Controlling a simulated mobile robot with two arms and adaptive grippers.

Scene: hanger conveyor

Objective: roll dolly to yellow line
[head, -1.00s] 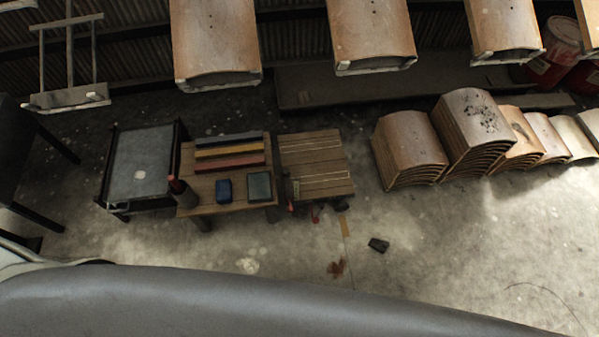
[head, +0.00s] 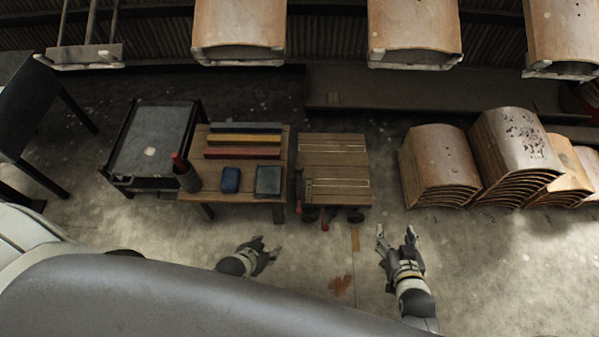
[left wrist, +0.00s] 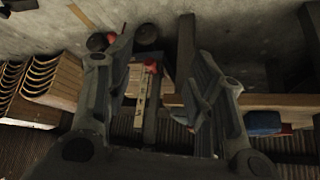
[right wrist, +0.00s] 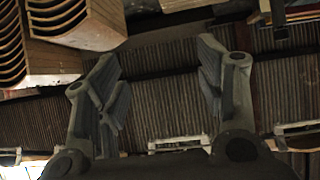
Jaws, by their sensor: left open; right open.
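The dolly (head: 335,158) is a low slatted wooden platform on dark casters, standing just right of the workbench. Red parts show at its near edge. My left gripper (head: 266,247) is open and empty, in front of the bench's right end, left of the dolly. In the left wrist view, the dolly's edge (left wrist: 150,88) shows between the open fingers. My right gripper (head: 396,233) is open and empty, right of the yellow strip. Neither gripper visibly touches the dolly.
The workbench (head: 205,196) carries coloured bars, blue and green blocks and a dark bottle-like object. A dark cart (head: 150,140) stands left of it. Stacks of curved wooden shells (head: 440,165) stand to the right. Shells hang along the back.

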